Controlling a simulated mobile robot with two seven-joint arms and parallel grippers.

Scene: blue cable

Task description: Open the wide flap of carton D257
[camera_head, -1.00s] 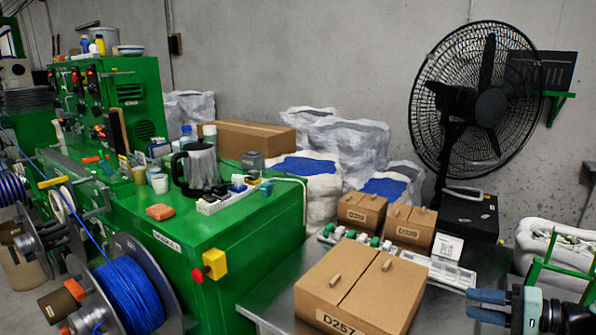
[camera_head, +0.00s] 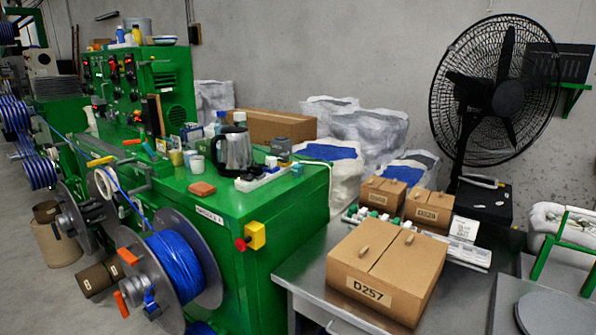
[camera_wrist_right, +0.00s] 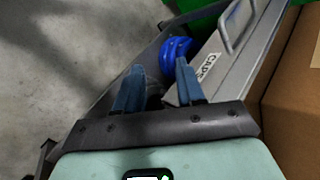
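Carton D257 (camera_head: 385,285) is a brown box near the front of the grey metal bench. Its top has two flaps split by a seam, each with a small tab handle, and both lie shut. I cannot tell surely which flap is wider. In the right wrist view, the side of a brown carton (camera_wrist_right: 291,120) fills the right edge. My right gripper (camera_wrist_right: 158,78) has its two blue fingers apart with nothing held between them. It is outside the head view and beside the carton in the wrist view. My left gripper is not in view.
Two smaller cartons, left (camera_head: 381,193) and right (camera_head: 428,207), stand behind D257. A green machine (camera_head: 270,225) is left of the bench (camera_head: 312,262). A metal handle (camera_wrist_right: 238,28) and a blue coil (camera_wrist_right: 175,52) show ahead of my right gripper.

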